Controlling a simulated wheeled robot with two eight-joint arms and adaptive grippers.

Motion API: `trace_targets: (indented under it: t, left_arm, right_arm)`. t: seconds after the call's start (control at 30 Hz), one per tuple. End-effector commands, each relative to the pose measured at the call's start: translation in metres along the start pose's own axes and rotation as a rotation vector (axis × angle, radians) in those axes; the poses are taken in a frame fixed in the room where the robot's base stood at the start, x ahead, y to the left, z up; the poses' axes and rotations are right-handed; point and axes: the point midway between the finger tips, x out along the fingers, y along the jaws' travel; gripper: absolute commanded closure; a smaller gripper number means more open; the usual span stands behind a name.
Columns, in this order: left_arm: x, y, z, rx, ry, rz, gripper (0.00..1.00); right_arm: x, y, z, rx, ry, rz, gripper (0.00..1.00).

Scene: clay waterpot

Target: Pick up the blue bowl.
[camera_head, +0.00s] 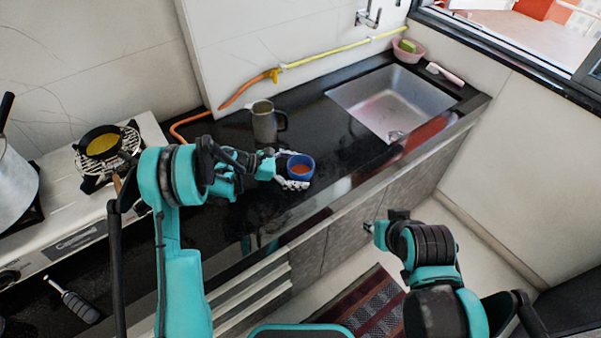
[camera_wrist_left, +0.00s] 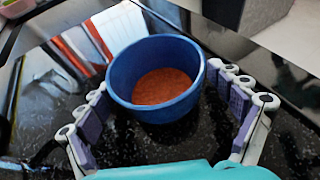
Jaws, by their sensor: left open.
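The blue bowl (camera_head: 301,166) stands upright on the black counter, in front of the grey jug. It holds something reddish-orange, seen clearly in the left wrist view (camera_wrist_left: 115,78). My left gripper (camera_head: 289,169) is at the bowl, with its fingers open on either side of it. In the left wrist view my left gripper (camera_wrist_left: 168,118) has one finger left and one finger right of the bowl, and the right finger stands apart from it. My right gripper (camera_head: 372,228) is low, in front of the counter and away from the bowl; its jaws are too small to read.
A grey jug (camera_head: 265,122) stands close behind the bowl. A sink (camera_head: 391,98) is at the right, with a pink basin (camera_head: 408,50) behind it. A stove with a pan (camera_head: 102,144) is at the left. The counter (camera_head: 335,150) is clear between bowl and sink.

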Motion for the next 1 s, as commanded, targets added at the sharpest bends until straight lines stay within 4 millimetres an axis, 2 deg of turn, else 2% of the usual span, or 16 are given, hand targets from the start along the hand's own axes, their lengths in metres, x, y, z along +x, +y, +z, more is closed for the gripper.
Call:
trace_targets:
  t: [0.07, 0.2, 0.3, 0.67, 0.87, 0.97, 1.0]
  left_arm:
    - [-0.001, 0.000, 0.001, 0.000, 0.000, 0.000, 0.08]
    - [-0.001, 0.000, 0.001, 0.000, 0.000, 0.000, 0.45]
    - [-0.001, 0.000, 0.001, 0.000, 0.000, 0.000, 0.67]
    - [-0.002, 0.000, 0.004, 0.000, 0.000, 0.000, 0.67]
    - [-0.011, 0.000, 0.024, 0.000, -0.001, 0.000, 0.67]
    - [-0.018, 0.000, 0.042, 0.000, -0.001, 0.000, 0.67]
    - [-0.013, -0.003, 0.049, 0.001, -0.001, -0.003, 0.67]
  right_arm:
    - [-0.001, 0.000, -0.001, 0.000, 0.000, 0.000, 0.68]
    - [-0.001, 0.000, -0.001, 0.000, 0.000, 0.000, 0.68]
    - [-0.001, 0.000, -0.001, 0.000, 0.000, 0.000, 0.68]
    - [-0.002, 0.000, -0.002, 0.000, 0.000, 0.000, 0.68]
    - [-0.011, 0.000, -0.008, 0.000, 0.000, 0.000, 0.68]
    - [-0.018, 0.000, -0.013, 0.000, 0.000, 0.000, 0.68]
    - [-0.020, 0.000, -0.015, 0.000, 0.000, 0.000, 0.68]
